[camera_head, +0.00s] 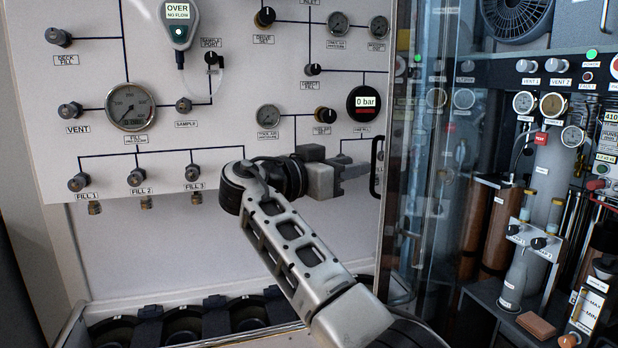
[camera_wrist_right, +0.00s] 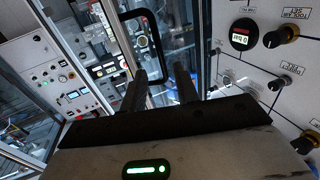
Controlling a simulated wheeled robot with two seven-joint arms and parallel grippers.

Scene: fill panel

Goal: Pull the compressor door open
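The compressor door (camera_head: 415,240) is a tall glass panel in a metal frame, right of the white fill panel in the head view. I cannot tell whether it stands slightly ajar. Its black loop handle (camera_head: 376,150) is on its left edge; it also shows in the right wrist view (camera_wrist_right: 141,13). My right gripper (camera_head: 364,171) is just left of the handle, fingers pointing at it. In the wrist view, the two fingers (camera_wrist_right: 160,75) are apart, and the lower part of the handle lies in line with the gap between them. Contact is not clear. My left gripper is out of view.
The white fill panel (camera_head: 240,240) with gauges and knobs stands close behind my right arm. Gas cylinders in a rack (camera_head: 190,322) sit below it. The compressor cabinet (camera_head: 540,60) with gauges, bottles and a fan is at the right.

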